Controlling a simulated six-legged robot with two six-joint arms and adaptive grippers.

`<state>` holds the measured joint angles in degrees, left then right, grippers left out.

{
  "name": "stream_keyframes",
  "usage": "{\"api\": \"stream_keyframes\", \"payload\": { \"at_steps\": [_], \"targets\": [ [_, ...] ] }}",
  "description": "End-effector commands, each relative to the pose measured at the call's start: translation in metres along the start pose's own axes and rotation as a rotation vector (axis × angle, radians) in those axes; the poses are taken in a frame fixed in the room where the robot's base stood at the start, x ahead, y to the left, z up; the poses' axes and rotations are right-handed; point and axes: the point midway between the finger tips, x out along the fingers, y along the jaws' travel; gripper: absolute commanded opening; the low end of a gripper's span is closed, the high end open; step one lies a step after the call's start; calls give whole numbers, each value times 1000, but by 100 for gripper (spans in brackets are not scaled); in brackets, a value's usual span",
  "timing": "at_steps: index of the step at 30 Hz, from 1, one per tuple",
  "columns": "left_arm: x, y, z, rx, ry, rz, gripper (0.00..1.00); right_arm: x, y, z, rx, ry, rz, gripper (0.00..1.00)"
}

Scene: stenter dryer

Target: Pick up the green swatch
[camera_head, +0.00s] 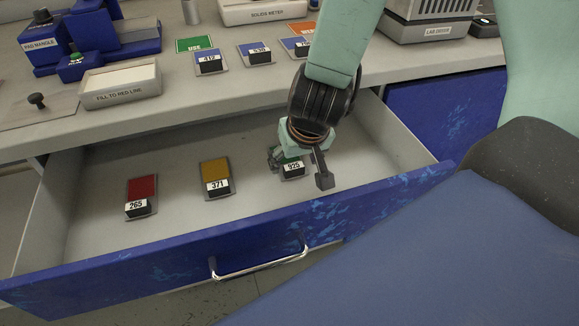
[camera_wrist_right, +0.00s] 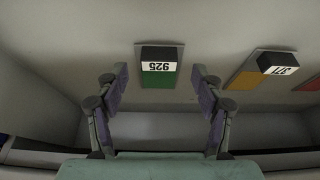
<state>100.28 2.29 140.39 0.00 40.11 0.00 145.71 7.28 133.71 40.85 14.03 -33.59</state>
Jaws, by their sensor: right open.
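The green swatch (camera_wrist_right: 158,80), labelled 925, lies in the open drawer (camera_head: 90,231). In the head view my right gripper hides most of the swatch, and its 925 label block (camera_head: 293,169) shows just below the gripper. My right gripper (camera_head: 300,172) is open and hangs over the swatch inside the drawer. In the right wrist view the swatch lies beyond and between the two spread fingers of the right gripper (camera_wrist_right: 160,88), with nothing held. My left gripper is not in view.
A red swatch (camera_head: 142,188) labelled 265 and a yellow swatch (camera_head: 215,173) labelled 371 lie left of the green one. The drawer's blue front (camera_head: 160,265) with a metal handle (camera_head: 260,264) is nearest. Swatches and devices stand on the counter (camera_head: 200,112) behind.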

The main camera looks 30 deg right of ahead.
Motion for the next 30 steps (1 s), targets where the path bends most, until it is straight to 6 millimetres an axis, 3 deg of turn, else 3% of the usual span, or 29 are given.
{"api": "stream_keyframes", "payload": {
  "at_steps": [1, 5, 13, 30],
  "targets": [
    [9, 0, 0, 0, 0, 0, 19, 12, 0, 2, 2, -1, 0, 68],
    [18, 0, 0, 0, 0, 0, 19, 26, 0, 1, -1, 0, 0, 68],
    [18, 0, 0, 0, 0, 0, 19, 28, 0, 0, -1, 0, 0, 68],
    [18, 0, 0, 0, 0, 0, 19, 27, 0, 0, 0, 0, 0, 20]
  ]
}}
